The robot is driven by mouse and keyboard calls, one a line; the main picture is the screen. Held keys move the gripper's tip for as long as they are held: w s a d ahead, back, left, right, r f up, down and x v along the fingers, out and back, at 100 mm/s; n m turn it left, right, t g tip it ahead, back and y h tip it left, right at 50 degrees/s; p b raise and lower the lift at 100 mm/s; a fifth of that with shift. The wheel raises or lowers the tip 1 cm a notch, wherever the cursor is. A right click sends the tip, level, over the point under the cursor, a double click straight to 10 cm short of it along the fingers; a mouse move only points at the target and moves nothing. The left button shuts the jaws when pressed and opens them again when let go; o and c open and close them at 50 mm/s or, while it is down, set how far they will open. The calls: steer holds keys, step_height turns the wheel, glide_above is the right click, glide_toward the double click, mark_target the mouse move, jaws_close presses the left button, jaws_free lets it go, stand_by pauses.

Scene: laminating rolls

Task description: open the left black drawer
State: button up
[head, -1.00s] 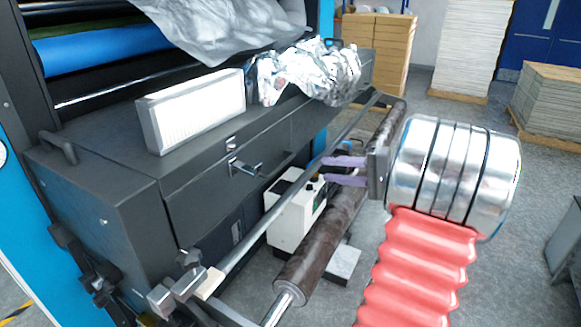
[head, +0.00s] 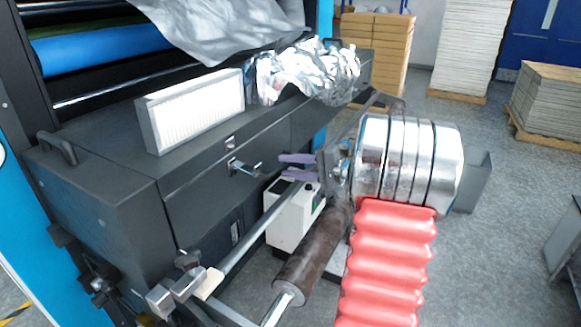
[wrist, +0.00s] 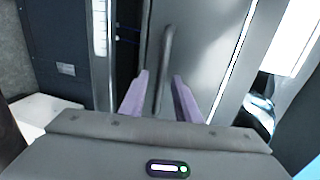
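The left black drawer (head: 215,192) is in the front of the dark machine in the head view and looks shut. Its bar handle (head: 246,167) stands out from the upper part of its front. My gripper (head: 297,166) is just right of the handle, apart from it, with two purple fingers spread and nothing between them. In the wrist view the gripper (wrist: 160,90) is open, and the handle (wrist: 166,65) shows upright beyond and between the fingertips. I cannot tell the exact gap in depth.
A metal bar and a dark roller (head: 312,250) run in front of the machine, below my gripper. A white box (head: 290,215) stands behind them. A white framed filter (head: 195,110) and crumpled foil (head: 305,72) lie on top.

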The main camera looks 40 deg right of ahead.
steer(key=shift+w, duration=0.1)
steer(key=shift+c, duration=0.2)
jaws_close()
stand_by(0.5)
